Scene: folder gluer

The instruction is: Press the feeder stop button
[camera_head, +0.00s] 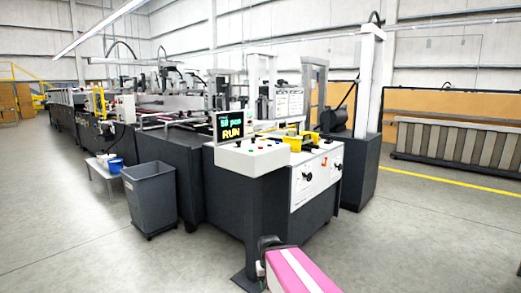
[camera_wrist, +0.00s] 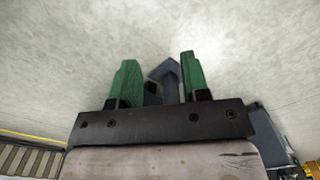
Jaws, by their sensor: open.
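The control panel (camera_head: 251,156) is a white box on a dark pedestal at the near end of the machine. Small coloured buttons (camera_head: 266,146) sit on its sloped top. They are too small to tell which is the feeder stop button. A display (camera_head: 229,126) above them shows "RUN". In the head view my pink and white arm is at the bottom, in front of the machine and below the panel. The wrist view does not show the panel.
A white front plate with black knobs (camera_head: 316,180) is right of the pedestal. Open floor (camera_head: 400,240) lies to the right.

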